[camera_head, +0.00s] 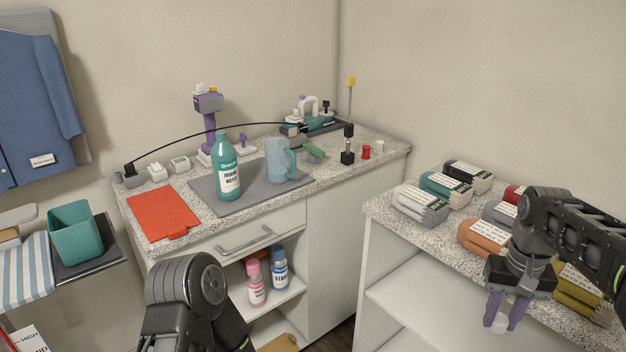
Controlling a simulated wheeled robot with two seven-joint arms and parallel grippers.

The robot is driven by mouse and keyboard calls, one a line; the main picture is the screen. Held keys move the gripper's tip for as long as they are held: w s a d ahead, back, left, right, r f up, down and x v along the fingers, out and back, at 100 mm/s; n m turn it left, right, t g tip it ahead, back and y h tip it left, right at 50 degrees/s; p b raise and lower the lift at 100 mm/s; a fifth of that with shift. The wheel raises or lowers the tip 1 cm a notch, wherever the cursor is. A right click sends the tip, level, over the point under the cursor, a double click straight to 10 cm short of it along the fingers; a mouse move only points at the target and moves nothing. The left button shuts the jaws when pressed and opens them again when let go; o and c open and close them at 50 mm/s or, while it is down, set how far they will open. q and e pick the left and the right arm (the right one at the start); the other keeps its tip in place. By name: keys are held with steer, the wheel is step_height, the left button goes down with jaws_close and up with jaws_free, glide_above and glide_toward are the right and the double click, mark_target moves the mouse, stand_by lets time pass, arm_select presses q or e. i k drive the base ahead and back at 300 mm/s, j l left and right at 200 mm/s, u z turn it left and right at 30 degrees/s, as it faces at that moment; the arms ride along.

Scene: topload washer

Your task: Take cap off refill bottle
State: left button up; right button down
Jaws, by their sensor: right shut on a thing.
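The teal refill bottle (228,184), with a white label, stands upright on a grey mat (268,195) on the left counter. Its top looks teal and narrow; no white cap shows on it. My right gripper (500,322), with purple fingers, points down in front of the right counter, well away from the bottle. It is shut on a small whitish round thing (500,325), which looks like a cap. My left arm shows at the bottom, but its gripper is out of view.
A translucent blue jug (278,160) stands right of the bottle. A red folder (163,213) lies left of the mat. A thin black hose arches behind the bottle. Pink (255,285) and blue (280,268) bottles stand on the shelf below.

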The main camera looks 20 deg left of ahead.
mark_target(224, 159)
steer(key=u, duration=1.7)
steer(key=i+j, duration=0.1)
steer(key=i, duration=0.5)
